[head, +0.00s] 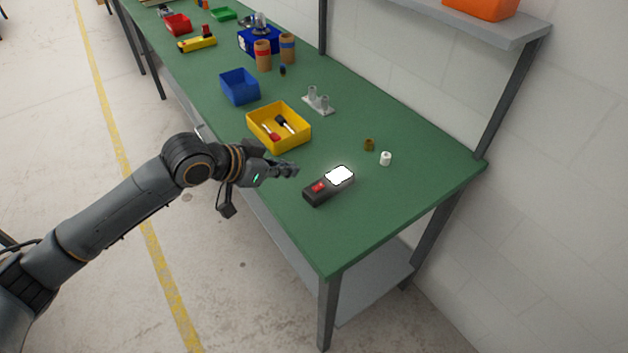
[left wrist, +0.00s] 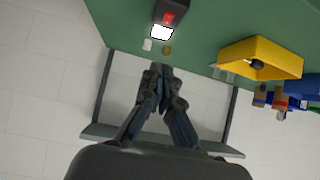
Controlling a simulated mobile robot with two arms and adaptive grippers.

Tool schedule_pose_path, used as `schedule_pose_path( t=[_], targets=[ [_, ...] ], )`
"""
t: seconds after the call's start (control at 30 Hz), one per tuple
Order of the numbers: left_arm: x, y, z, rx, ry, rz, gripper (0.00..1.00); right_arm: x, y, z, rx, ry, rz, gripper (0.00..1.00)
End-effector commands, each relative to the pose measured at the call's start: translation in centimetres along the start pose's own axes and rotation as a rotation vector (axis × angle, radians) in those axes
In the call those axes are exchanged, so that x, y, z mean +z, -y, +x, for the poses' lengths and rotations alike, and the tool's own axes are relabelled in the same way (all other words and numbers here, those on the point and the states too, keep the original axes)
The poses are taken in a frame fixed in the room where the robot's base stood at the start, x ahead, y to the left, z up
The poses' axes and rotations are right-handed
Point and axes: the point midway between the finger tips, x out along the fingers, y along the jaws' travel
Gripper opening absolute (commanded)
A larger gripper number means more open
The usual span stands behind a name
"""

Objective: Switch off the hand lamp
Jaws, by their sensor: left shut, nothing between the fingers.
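The hand lamp (head: 328,187) lies on the green table near its front right corner. It has a dark body, a red switch (head: 319,187) and a bright white lit panel (head: 340,176). The lamp also shows at the top of the left wrist view (left wrist: 171,14), with its lit panel toward the gripper. My left gripper (head: 294,170) is shut and empty, to the left of the lamp and apart from it. Its closed fingers also show in the left wrist view (left wrist: 161,72). My right gripper is not in view.
A yellow bin (head: 279,141) with tools stands left of the lamp, close behind my left gripper. A white cylinder (head: 386,159) and a small brown piece (head: 369,145) stand behind the lamp. A grey stand (head: 318,101) and blue bin (head: 239,87) are farther back. The table's right end is clear.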

Motion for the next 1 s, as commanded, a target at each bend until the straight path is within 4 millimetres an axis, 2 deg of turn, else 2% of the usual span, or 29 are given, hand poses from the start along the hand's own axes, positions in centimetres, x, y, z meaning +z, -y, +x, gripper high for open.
schedule_pose_path(
  t=[0.43, 0.5, 0.7, 1.0],
  targets=[
    [-0.2, -0.1, 8.8, 0.001, 0.002, -0.002, 0.0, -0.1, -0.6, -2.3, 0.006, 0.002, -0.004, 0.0],
    [0.9, -0.1, 9.6, 0.001, 0.005, -0.003, 0.0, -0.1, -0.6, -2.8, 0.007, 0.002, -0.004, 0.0],
    [2.4, -0.1, 11.1, 0.001, 0.002, -0.001, 0.0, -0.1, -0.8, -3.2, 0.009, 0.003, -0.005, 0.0],
    [2.9, -0.1, 11.5, 0.0, 0.0, 0.0, 0.0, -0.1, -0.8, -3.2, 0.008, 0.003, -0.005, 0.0]
  ],
)
